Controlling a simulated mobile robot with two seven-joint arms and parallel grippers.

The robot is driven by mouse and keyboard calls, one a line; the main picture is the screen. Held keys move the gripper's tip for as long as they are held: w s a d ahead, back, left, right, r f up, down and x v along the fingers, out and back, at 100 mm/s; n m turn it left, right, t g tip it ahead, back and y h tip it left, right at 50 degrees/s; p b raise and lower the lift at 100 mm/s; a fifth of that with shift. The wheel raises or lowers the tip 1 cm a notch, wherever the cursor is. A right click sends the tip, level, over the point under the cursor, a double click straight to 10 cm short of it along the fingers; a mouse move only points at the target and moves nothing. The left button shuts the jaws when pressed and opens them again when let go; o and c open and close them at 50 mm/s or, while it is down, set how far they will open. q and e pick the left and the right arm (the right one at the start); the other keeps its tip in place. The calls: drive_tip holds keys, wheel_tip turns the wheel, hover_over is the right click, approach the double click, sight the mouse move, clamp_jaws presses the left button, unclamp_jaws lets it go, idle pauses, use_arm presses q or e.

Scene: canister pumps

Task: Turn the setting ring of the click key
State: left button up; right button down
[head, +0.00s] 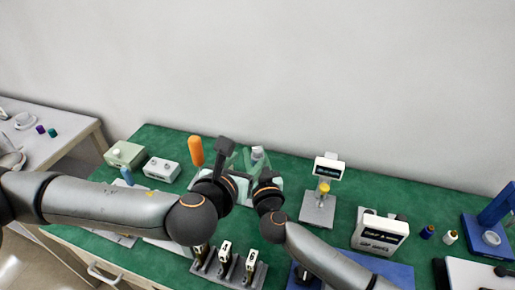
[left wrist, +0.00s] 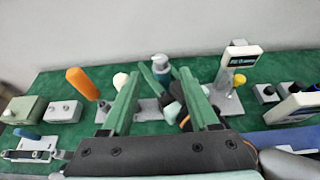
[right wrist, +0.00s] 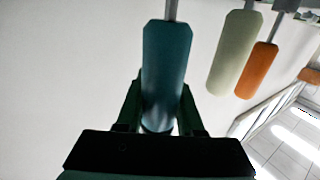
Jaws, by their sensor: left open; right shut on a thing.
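In the right wrist view my right gripper (right wrist: 160,112) is shut on a teal handle (right wrist: 167,60) with a thin grey shaft; its tip lies outside that view. I cannot tell a setting ring on it. My left gripper (left wrist: 158,98) is open, its two green fingers apart with no object visibly gripped between them. Beyond these fingers stands a blue-teal object (left wrist: 160,65) with a pale top, near the dark parts of the right gripper. In the head view the two wrists are close together over the mat, hiding much between them.
An orange handle (head: 196,152) stands upright left of the wrists; a pale handle (right wrist: 235,52) is beside it in the right wrist view. A display stand (head: 318,208) is right of the wrists. A grey rack (head: 228,268) is in front. Green mat (head: 290,190) shows between.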

sight(257, 149)
use_arm(q)
drive_tip(key=x, duration=0.9)
drive_tip(key=shift+r, duration=0.1)
drive_tip(key=shift+c, duration=0.3)
clamp_jaws()
